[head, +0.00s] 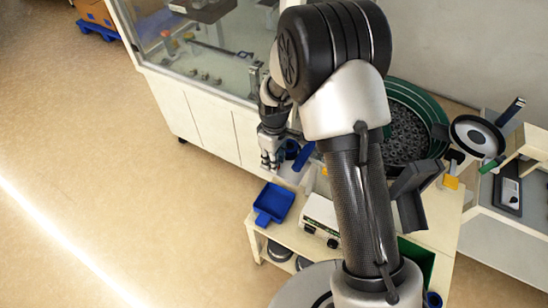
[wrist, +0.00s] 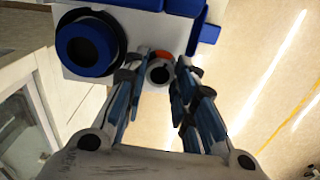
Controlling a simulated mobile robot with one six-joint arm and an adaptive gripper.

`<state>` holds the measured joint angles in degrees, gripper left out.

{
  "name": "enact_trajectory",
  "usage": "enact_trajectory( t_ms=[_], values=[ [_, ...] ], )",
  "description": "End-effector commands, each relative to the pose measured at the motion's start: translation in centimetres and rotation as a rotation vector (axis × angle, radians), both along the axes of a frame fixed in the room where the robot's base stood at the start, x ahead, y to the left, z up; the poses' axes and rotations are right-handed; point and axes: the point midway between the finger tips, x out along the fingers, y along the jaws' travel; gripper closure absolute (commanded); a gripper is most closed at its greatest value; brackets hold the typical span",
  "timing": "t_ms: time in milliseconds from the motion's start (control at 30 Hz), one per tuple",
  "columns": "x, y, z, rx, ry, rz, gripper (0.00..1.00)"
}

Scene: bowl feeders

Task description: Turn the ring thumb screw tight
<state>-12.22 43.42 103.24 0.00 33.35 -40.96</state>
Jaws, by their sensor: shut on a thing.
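The ring thumb screw appears to be the small grey ring with a dark centre (wrist: 159,74) in the wrist view. It sits at the edge of a white block (wrist: 140,22), with a small orange-red piece (wrist: 160,55) just behind it. My gripper (wrist: 161,66) is shut on it, one finger on each side. A large blue round part with a black collar (wrist: 85,44) is on the same block to the left. In the head view my gripper (head: 270,160) is by the near left end of the bench, and the screw cannot be made out there.
A green bowl feeder (head: 437,103) full of dark parts stands behind my arm. A blue tray (head: 273,203) and a white control box (head: 321,217) are on the bench below my gripper. A glass-topped cabinet (head: 222,125) stands behind. Open floor lies left.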

Motion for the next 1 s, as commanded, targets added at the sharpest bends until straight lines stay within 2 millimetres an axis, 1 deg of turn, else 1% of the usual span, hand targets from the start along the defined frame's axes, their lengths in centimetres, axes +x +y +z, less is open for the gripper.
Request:
enact_trajectory(
  t_ms=[1000],
  values=[
    [-0.03,0.08,0.03,0.0,0.0,-0.938,0.99]
  ],
)
